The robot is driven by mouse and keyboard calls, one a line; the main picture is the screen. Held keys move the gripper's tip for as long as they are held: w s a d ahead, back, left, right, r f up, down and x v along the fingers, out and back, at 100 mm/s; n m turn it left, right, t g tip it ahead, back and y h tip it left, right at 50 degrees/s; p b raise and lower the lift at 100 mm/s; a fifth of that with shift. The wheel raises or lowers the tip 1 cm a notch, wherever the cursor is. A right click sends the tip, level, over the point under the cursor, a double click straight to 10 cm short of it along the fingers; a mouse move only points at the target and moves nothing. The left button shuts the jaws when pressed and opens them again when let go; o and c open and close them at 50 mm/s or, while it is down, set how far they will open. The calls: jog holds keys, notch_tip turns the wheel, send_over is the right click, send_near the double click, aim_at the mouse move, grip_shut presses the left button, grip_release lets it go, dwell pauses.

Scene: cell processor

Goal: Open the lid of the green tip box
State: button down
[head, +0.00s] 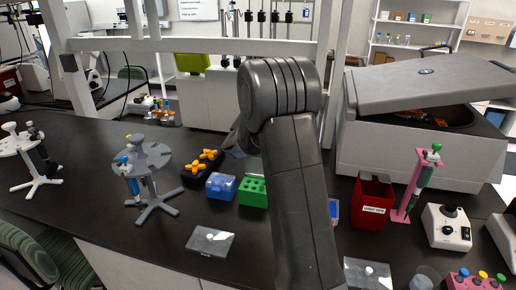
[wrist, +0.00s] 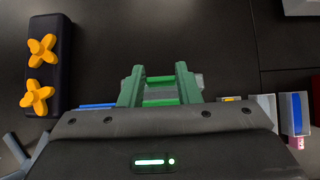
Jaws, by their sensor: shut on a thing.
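The green tip box (head: 252,193) stands on the dark bench in the head view, just left of my arm, with round holes showing in its top. A pale, see-through lid (head: 254,167) shows at its back edge, raised, partly hidden by my arm. In the wrist view my gripper (wrist: 160,82) has its two fingers close together, shut on the lid, with green and grey parts between them. The exact contact is hard to make out. In the head view my arm hides most of the gripper.
A blue tip box (head: 221,186) stands close left of the green one. A black rack with orange pieces (head: 203,165) is behind it, also in the wrist view (wrist: 45,70). A red bin (head: 371,203) stands to the right.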

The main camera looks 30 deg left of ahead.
jog(key=shift+w+a+r, duration=0.1)
jog(key=shift+w+r, duration=0.1)
jog(key=shift+r, duration=0.1)
jog(key=c, duration=1.3)
grip_release()
jog(key=shift+o, duration=1.3)
jog(key=shift+s, duration=0.1)
jog(key=shift+f, duration=0.15)
jog(key=b+v, duration=0.1)
jog(key=v, duration=1.3)
jog(key=shift+b, duration=0.3)
